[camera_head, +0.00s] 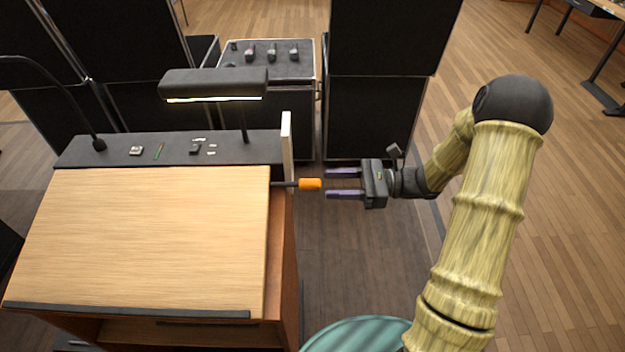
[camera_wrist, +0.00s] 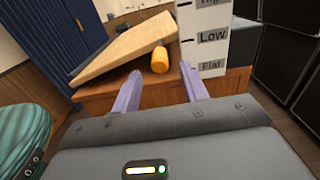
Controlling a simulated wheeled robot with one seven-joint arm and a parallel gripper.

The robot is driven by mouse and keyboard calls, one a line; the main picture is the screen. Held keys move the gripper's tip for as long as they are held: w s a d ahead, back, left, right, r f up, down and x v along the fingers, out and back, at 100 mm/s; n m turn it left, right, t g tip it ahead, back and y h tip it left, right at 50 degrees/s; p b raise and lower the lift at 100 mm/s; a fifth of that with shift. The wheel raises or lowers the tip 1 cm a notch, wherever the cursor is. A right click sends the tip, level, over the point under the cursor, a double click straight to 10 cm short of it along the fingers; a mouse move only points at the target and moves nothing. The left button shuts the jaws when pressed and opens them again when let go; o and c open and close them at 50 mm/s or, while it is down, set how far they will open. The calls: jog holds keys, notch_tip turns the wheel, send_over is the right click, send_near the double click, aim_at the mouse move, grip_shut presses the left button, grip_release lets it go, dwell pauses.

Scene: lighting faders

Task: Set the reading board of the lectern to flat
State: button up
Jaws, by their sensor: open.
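The lectern's wooden reading board (camera_head: 150,235) slopes down toward the front in the head view; its tilted edge shows in the wrist view (camera_wrist: 125,48). An orange knob (camera_head: 311,184) on a dark rod sticks out from the board's right side; it also shows in the wrist view (camera_wrist: 159,60). A white scale plate (camera_head: 287,140) stands beside it; in the wrist view the plate (camera_wrist: 212,45) reads "Low" and "Flat", with a partly cut-off label above. The knob is about level with "Low". My gripper (camera_head: 330,183) is open and empty, fingers pointing at the knob, just right of it.
A black lamp (camera_head: 213,84) and a gooseneck microphone (camera_head: 98,143) rise from the lectern's dark back strip (camera_head: 120,150). Black cases (camera_head: 375,115) stand behind. The floor right of the lectern is clear around my gripper.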

aim_at(312, 184)
jog(key=a+p, duration=0.1)
jog(key=a, duration=0.4)
jog(key=shift+w+a, duration=0.1)
jog(key=shift+a, duration=0.3)
grip_shut()
